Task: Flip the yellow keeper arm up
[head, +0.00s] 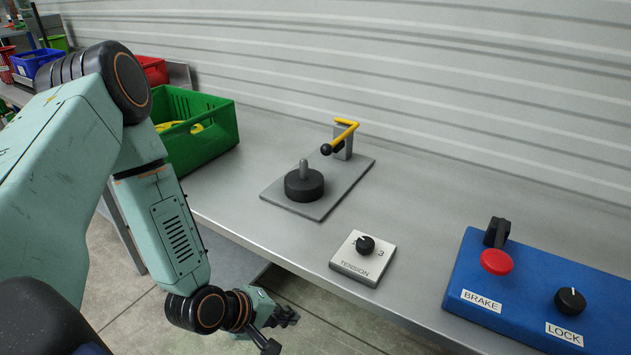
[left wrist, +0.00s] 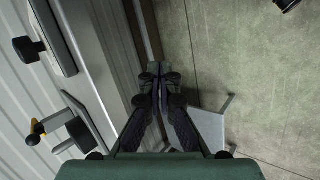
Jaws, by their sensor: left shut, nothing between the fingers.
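The yellow keeper arm (head: 346,130) is a bent yellow bar with a black ball knob (head: 326,149) at its near end. It sits on a grey post (head: 343,147) at the back of a grey plate (head: 334,195), with the bar roughly level. The yellow part also shows at the left of the left wrist view (left wrist: 38,127). A black disc (head: 304,186) with a grey peg stands on the same plate. My left gripper (head: 280,332) is shut and empty, low in front of the bench edge, well apart from the keeper arm. My right gripper is not seen.
A TENSION box with a knob (head: 360,266) sits near the bench's front edge. A blue panel with BRAKE and LOCK controls (head: 535,291) is at the right. A green crate (head: 221,128) stands left of the plate. A ribbed wall (head: 450,70) rises behind.

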